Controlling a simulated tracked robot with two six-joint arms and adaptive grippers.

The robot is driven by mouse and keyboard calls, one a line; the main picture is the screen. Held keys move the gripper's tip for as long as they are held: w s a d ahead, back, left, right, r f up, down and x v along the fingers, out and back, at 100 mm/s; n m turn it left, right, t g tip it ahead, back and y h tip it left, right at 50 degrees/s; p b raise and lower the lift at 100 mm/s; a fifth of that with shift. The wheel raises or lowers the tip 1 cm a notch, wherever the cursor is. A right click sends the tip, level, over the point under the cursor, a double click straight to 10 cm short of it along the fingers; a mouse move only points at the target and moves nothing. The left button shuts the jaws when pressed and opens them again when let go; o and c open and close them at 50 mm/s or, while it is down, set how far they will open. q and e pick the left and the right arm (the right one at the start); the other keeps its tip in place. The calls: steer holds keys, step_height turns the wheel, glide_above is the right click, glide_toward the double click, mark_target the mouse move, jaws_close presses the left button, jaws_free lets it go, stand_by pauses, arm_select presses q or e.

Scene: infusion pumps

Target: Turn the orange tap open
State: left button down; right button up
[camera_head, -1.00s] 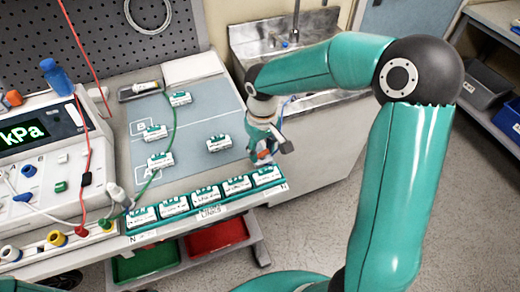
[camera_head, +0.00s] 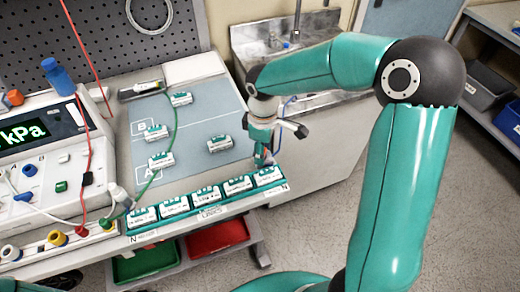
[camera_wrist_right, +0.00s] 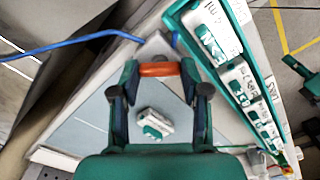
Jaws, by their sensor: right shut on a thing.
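The orange tap (camera_wrist_right: 160,69) shows in the right wrist view as a short orange bar lying crosswise between the fingertips of my right gripper (camera_wrist_right: 160,80). The gripper is shut on it, one finger at each end. In the head view my right gripper (camera_head: 264,158) points down at the front right corner of the bench, beside the row of labelled modules. The tap is mostly hidden there by the gripper. What lies under the orange bar is hard to make out. My left gripper is not in view.
A green rack of several white modules (camera_head: 206,196) runs along the bench's front edge, close to the gripper. Several more modules lie on the grey-blue mat (camera_head: 198,126). A blue hose (camera_wrist_right: 70,42) crosses towards the corner. A steel sink (camera_head: 268,45) stands behind.

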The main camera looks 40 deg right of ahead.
steer(key=shift+w+d+r, duration=0.1)
steer(key=shift+w, duration=0.05)
steer(key=o, duration=1.1)
steer(key=shift+o, duration=0.2)
step_height(320, 180, up, 12)
stand_by(0.4)
